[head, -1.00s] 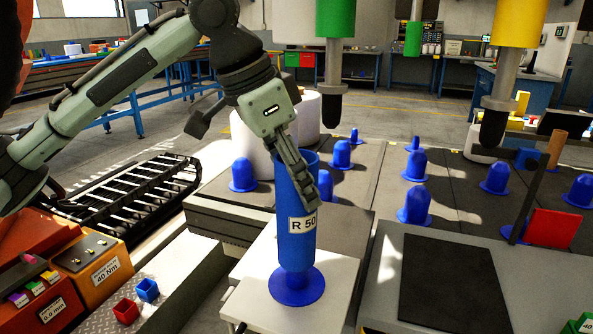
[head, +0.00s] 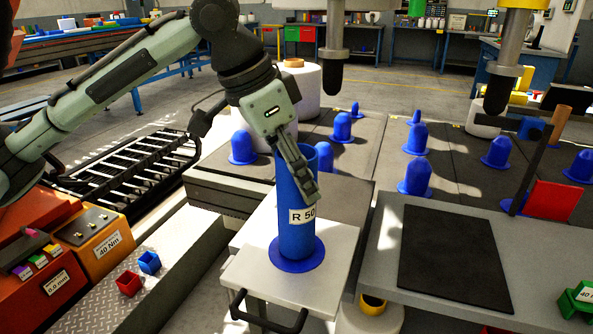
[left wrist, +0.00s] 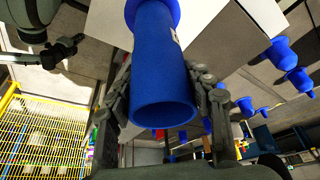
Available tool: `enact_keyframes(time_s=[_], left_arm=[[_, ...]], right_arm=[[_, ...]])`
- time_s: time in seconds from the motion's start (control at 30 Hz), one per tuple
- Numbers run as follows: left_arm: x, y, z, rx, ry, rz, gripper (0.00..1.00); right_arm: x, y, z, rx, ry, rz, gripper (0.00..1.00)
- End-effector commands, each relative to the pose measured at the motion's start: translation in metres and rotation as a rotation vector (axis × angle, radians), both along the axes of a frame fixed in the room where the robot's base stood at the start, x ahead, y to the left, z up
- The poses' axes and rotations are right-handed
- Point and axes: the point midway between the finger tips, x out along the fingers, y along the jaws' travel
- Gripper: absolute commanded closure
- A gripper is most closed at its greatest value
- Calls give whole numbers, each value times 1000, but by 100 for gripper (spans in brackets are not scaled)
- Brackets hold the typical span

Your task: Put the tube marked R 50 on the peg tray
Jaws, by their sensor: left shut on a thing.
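The blue tube (head: 292,235) with the white R 50 label stands upright on the white peg tray (head: 258,280), its lower end at or very close to the round blue flange (head: 297,262) there. The peg is hidden, apparently inside the tube. My left gripper (head: 308,185) is shut on the tube's upper part. In the left wrist view, the gripper (left wrist: 168,100) has a finger on each side of the tube (left wrist: 160,70), whose open end faces the camera. My right gripper is not in view.
Several blue pegs (head: 414,180) stand on the dark platforms behind. A grey table with a black mat (head: 452,262) is at the right, with a red plate (head: 552,200). Orange boxes (head: 98,240) and small red and blue bins (head: 128,283) are at the left.

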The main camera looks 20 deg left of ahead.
Motion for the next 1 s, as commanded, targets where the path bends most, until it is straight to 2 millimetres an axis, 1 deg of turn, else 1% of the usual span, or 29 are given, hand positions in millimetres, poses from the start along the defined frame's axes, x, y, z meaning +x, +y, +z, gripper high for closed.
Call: enact_keyframes(time_s=[0.3, 0.6, 0.63, 0.8, 1.0], left_arm=[[0, 0, 0, 0, 0, 0, 87], [0, 0, -6, 0, 0, 0, 87], [0, 0, -6, 0, -1, 0, 46], [0, 0, -6, 0, 0, 0, 25], [0, 0, -6, 0, 0, 0, 24]], right_arm=[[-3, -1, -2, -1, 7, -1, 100], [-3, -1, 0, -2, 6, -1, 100], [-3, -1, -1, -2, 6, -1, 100], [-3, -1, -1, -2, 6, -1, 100], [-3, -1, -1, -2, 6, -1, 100]])
